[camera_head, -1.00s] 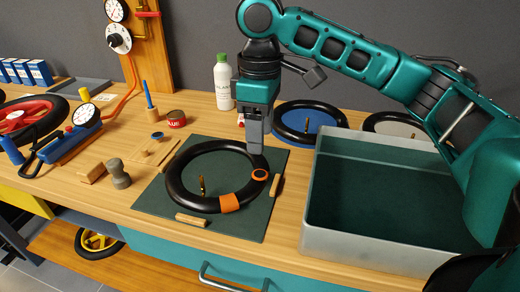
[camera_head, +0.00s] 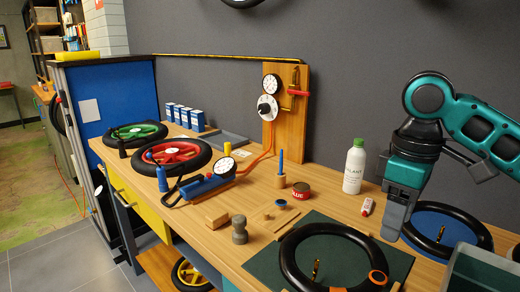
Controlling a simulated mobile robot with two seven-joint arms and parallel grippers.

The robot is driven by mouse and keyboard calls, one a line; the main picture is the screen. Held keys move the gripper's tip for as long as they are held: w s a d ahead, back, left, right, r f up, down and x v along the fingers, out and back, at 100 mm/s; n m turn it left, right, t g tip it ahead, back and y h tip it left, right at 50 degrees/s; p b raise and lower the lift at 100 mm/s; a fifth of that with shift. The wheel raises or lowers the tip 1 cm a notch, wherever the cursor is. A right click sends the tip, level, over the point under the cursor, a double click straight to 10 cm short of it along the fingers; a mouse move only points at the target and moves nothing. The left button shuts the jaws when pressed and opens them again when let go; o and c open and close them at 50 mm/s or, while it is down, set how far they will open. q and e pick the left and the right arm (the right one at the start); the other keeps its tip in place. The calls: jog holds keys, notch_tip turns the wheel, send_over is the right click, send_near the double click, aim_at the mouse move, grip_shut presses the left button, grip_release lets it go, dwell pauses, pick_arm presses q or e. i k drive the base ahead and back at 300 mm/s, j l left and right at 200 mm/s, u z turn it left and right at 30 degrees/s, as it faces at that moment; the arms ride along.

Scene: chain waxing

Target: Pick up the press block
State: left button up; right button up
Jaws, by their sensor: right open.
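A plain wooden block (camera_head: 215,217) lies on the bench left of the green mat. A grey-brown, knob-shaped piece (camera_head: 239,230) stands upright close beside it. I cannot tell which of the two is the press block. My right gripper (camera_head: 391,232) is open and empty, pointing down near the right side of the black inner tube (camera_head: 292,262), well to the right of both pieces. The tube has orange patches and lies on the green mat (camera_head: 258,267). My left gripper is out of view.
A white sealant bottle (camera_head: 354,170), a red tin (camera_head: 301,191) and a blue stick in a holder (camera_head: 281,170) stand behind the mat. A blue pump with gauge (camera_head: 208,187) and wheels lie to the left. A grey bin (camera_head: 482,272) is at the right.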

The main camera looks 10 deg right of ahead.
aim_at(239, 235)
jog(key=k, duration=1)
